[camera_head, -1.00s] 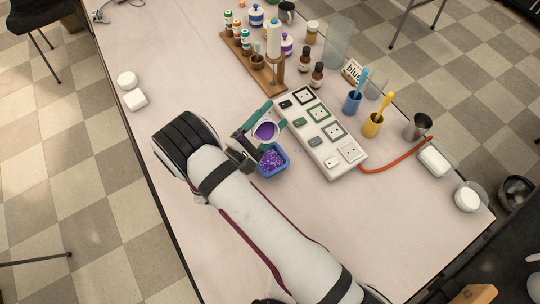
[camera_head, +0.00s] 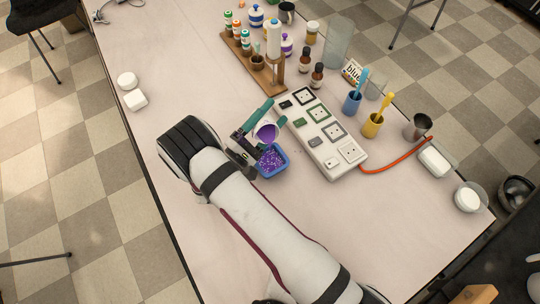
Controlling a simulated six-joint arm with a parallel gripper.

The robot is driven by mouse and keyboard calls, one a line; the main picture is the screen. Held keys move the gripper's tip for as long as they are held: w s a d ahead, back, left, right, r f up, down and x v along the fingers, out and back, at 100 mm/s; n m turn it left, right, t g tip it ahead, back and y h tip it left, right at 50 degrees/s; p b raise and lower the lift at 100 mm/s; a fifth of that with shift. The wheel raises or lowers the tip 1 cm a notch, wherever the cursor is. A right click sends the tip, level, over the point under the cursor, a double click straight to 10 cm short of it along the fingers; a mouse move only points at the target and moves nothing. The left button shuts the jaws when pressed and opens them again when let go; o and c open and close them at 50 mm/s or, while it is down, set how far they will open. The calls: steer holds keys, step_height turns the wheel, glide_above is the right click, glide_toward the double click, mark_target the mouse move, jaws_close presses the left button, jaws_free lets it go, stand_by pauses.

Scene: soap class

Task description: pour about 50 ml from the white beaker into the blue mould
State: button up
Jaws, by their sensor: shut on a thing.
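My gripper (camera_head: 257,127) is shut on the white beaker (camera_head: 275,124), with green-tipped fingers around its side. The beaker is tilted, its mouth turned down and toward the blue mould, and purple liquid (camera_head: 267,133) shows inside it. The blue mould (camera_head: 286,160) sits on the table just below the beaker's mouth. It holds purple contents with light specks. I cannot tell whether a stream is running between beaker and mould. The wrist hides part of the mould's left side.
A white power strip (camera_head: 322,137) with a red cord (camera_head: 398,161) lies close to the right. A wooden rack (camera_head: 247,66) with bottles stands behind. Blue (camera_head: 352,102) and yellow (camera_head: 372,125) cups stand farther right. Table space at left is mostly clear.

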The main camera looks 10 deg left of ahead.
step_height(320, 180, down, 2)
steer(key=n, duration=0.2)
steer(key=n+g+y, duration=0.1)
steer(key=n, duration=0.1)
steer(key=shift+w+g+y, duration=0.15)
steer(key=shift+g+y, duration=0.15)
steer(key=shift+f, duration=0.1)
steer(key=shift+a+f+n, duration=0.1)
steer(key=shift+f+n, duration=0.2)
steer(key=shift+n, duration=0.1)
steer(key=w+f+n+g, duration=0.1)
steer(key=a+n+g, duration=0.1)
steer(key=shift+w+f+n+y, duration=0.4)
steer(key=shift+f, duration=0.15)
steer(key=shift+w+g, duration=0.1)
steer(key=shift+g, duration=0.2)
